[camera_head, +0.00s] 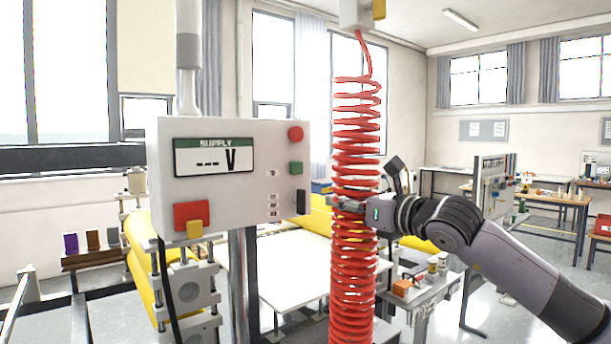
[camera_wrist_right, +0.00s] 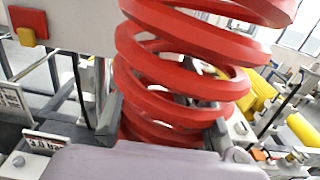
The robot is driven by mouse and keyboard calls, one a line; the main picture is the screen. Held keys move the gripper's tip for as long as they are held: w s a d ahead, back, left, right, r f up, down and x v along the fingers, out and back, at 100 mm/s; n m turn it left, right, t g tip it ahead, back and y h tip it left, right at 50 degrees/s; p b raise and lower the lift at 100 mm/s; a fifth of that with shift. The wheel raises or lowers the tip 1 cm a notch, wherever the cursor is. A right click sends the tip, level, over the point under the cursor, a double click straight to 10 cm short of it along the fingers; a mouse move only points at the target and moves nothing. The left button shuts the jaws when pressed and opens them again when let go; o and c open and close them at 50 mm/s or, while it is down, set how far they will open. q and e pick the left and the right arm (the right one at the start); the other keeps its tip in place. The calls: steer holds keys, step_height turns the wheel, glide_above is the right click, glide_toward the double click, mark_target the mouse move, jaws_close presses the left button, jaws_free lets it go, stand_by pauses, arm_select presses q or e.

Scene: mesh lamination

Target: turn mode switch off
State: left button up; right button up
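A white supply control box (camera_head: 233,240) hangs at left of centre in the head view. It has a display (camera_head: 214,157) reading "--- V", a red button (camera_head: 295,133), a green button (camera_head: 296,168) and a red-and-yellow part at lower left. A dark switch-like part (camera_head: 302,202) is at its right edge; I cannot tell whether it is the mode switch. My right gripper (camera_head: 340,203) is at the red coiled hose (camera_head: 354,270), right of the box. Its fingers (camera_wrist_right: 162,128) are spread apart in the wrist view, with the coil before and between them. My left gripper is out of view.
The red coil hangs from above and partly blocks the way between my right gripper and the box. A white table (camera_head: 270,272) and yellow rolls (camera_head: 140,245) are below and behind. A bench with small parts (camera_head: 425,285) stands at right.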

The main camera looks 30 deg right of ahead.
mark_target(304, 191)
steer(key=w+p, duration=0.3)
steer(key=w, duration=0.1)
steer(key=w+p, duration=0.2)
steer(key=w, duration=0.2)
steer(key=w+a+p, duration=0.1)
steer(key=w+p, duration=0.2)
steer(key=shift+w+r+p, duration=0.2)
steer(key=shift+w+p, duration=0.1)
steer(key=shift+w, duration=0.1)
steer(key=shift+w+f, duration=0.25)
steer(key=shift+w, duration=0.3)
steer(key=shift+c, duration=0.5)
jaws_close()
